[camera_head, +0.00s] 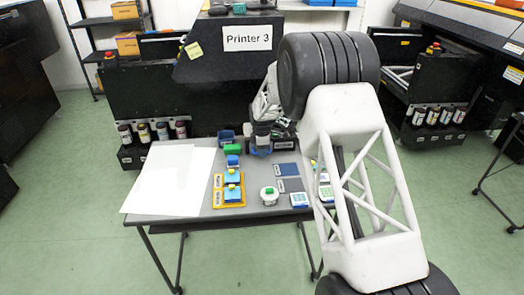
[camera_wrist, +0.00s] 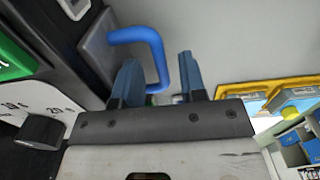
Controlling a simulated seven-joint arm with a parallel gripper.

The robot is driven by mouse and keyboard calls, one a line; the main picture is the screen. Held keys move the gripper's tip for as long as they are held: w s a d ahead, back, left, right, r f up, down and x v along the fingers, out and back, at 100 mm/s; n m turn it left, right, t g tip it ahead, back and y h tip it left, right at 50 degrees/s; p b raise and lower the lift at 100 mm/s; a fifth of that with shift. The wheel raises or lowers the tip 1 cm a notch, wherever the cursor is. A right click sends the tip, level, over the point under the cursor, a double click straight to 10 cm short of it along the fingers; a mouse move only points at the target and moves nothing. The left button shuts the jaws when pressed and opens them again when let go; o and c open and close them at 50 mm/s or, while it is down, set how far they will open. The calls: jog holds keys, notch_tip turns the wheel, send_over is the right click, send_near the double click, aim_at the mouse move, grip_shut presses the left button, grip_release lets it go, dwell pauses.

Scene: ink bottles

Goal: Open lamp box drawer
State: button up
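In the wrist view a thick blue handle (camera_wrist: 138,35) is bent out from a dark grey panel (camera_wrist: 97,45), which looks like the lamp box drawer's front. My gripper (camera_wrist: 159,60) is open, its two blue-grey fingers apart. One leg of the handle shows between the fingers; I cannot tell if either finger touches it. In the head view my gripper (camera_head: 262,146) is low over the table's back edge, below the dark printer. The drawer itself is hidden there by my arm and is too small to make out, and I see no open gap.
The grey table (camera_head: 250,205) holds white sheets (camera_head: 168,180) at left, a yellow tray (camera_head: 229,192) with blue pieces, a round white item (camera_head: 269,195) and flat dark blue pads (camera_head: 287,170). Several ink bottles (camera_head: 162,131) stand behind. The wrist view shows a numbered white dial (camera_wrist: 35,108).

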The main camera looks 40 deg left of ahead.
grip_shut()
dwell(0.4)
jog(key=shift+s+d, duration=3.45)
jog(key=shift+d, duration=0.1)
grip_release()
jog(key=shift+r, duration=0.1)
notch_tip(320, 180, up, 8)
jog(key=shift+f, duration=0.2)
jog(key=shift+r, duration=0.15)
